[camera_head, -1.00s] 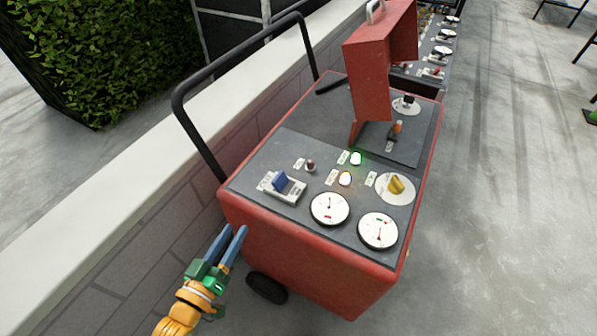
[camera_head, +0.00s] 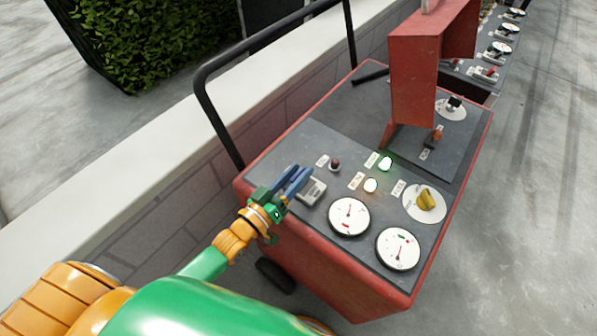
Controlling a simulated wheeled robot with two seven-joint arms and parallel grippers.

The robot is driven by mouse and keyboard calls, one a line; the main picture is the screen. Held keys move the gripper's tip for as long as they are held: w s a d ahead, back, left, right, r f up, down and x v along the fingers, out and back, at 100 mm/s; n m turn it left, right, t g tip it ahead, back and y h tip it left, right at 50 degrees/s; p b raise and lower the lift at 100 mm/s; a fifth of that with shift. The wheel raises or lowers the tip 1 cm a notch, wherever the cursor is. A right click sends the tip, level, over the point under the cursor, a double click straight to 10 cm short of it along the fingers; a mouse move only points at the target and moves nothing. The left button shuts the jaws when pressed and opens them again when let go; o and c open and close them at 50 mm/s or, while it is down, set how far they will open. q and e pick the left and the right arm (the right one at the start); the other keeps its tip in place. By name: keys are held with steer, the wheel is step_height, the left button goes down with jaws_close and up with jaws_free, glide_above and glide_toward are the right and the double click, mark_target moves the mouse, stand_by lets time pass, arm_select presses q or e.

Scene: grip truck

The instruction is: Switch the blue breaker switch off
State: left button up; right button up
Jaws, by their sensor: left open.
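The blue breaker switch sits on a light grey base (camera_head: 312,191) at the left of the cart's dark top panel. My left gripper (camera_head: 299,178) is over this base, its two blue fingers apart and pointing right and away. The fingers cover most of the switch, so I cannot tell its lever position or whether the fingers touch it. The red cart (camera_head: 330,265) carries the panel. My right gripper is not in view.
A raised red cover (camera_head: 420,70) and black handle rail (camera_head: 203,95) stand up. A low wall (camera_head: 130,205) runs along the left.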

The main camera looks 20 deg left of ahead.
arm_select(q)
steer(key=shift+w+d, duration=0.1)
steer(key=shift+w, duration=0.05)
steer(key=shift+c, duration=0.2)
jaws_close()
